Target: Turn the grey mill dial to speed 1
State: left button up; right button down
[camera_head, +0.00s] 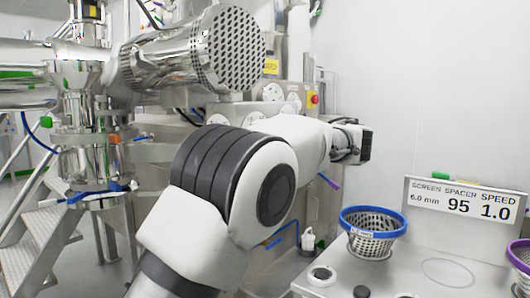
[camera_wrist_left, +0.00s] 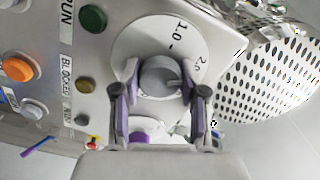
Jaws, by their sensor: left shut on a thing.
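The grey mill dial (camera_wrist_left: 158,75) sits on a round white scale plate (camera_wrist_left: 150,38) in the left wrist view. I cannot tell exactly which mark the dial points at. In the head view my left arm reaches toward the control panel (camera_head: 284,94), and its fingers and the dial are hidden. My right gripper is out of view.
A sign (camera_head: 462,205) reads screen 6.0 mm, spacer 95, speed 1.0. A blue-rimmed screen basket (camera_head: 373,222) stands on the bench before it. Green (camera_wrist_left: 93,18) and orange (camera_wrist_left: 17,68) buttons sit beside the dial. A perforated metal drum (camera_wrist_left: 290,75) is close on the right.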

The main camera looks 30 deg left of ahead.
pick_arm(q)
jog(key=n+b, duration=0.2)
jog(key=n, duration=0.1)
jog(key=shift+f+b, duration=0.25)
jog(key=shift+b, duration=0.1)
jog(key=n+b, duration=0.4)
jog(key=n, duration=0.2)
jog(key=shift+r+b, duration=0.1)
jog(key=shift+b, duration=0.25)
jog(key=shift+r+n+b, duration=0.1)
jog(key=shift+n+b, duration=0.5)
jog(key=shift+n, duration=0.7)
jog(key=o, duration=1.1)
jog(key=shift+o, duration=0.2)
